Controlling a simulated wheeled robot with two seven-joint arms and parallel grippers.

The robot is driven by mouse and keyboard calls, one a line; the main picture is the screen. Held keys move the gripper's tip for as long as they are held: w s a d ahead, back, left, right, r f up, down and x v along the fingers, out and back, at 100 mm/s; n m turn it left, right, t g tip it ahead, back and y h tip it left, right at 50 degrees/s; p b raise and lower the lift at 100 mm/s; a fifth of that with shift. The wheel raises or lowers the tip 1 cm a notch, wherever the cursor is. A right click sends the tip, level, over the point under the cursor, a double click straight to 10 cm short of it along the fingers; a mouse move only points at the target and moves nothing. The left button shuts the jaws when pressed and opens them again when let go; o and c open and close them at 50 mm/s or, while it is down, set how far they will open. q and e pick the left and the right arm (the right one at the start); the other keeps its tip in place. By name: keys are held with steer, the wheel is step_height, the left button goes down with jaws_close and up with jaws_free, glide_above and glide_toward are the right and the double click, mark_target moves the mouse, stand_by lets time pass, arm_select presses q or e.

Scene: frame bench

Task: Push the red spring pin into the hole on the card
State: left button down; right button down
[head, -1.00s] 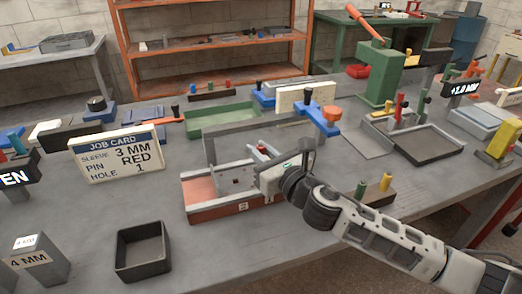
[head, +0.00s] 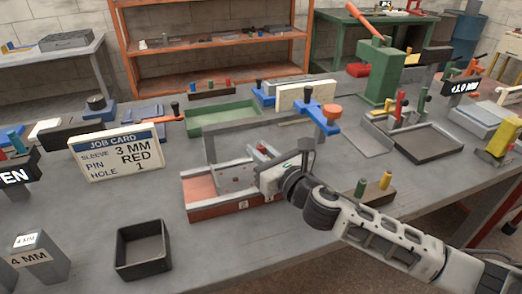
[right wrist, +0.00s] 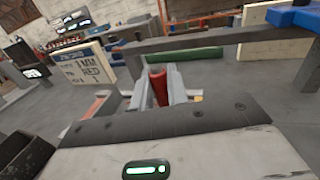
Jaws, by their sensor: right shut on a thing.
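The job card (head: 116,157) stands upright at the left of the bench and reads sleeve 3 MM, pin RED, hole 1. It also shows in the right wrist view (right wrist: 85,68). My right gripper (head: 259,163) is at the right part of a low red-and-grey fixture (head: 208,211) with number labels on its front. In the right wrist view its fingers (right wrist: 159,90) are shut on the red spring pin (right wrist: 158,84), which stands roughly upright between them. In the head view only the pin's red top (head: 262,149) shows. The pin's lower end and the holes' alignment are hidden. My left gripper is out of view.
A grey bar frame (head: 245,125) with a blue clamp (head: 318,117) stands just behind the fixture. A block with green and yellow pins (head: 372,191) lies right of my gripper. A black open bin (head: 143,250) is at the front left. The bench between bin and fixture is clear.

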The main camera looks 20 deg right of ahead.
arm_select(q)
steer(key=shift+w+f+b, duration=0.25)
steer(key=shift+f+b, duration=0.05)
steer(key=shift+b, duration=0.05)
arm_select(e)
steer(key=shift+f, duration=0.55)
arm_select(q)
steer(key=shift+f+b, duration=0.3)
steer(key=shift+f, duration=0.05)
arm_select(e)
steer(key=shift+f, duration=0.4)
steer(key=c, duration=1.4)
jaws_free()
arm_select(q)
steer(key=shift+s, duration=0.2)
arm_select(e)
steer(key=shift+o, duration=0.5)
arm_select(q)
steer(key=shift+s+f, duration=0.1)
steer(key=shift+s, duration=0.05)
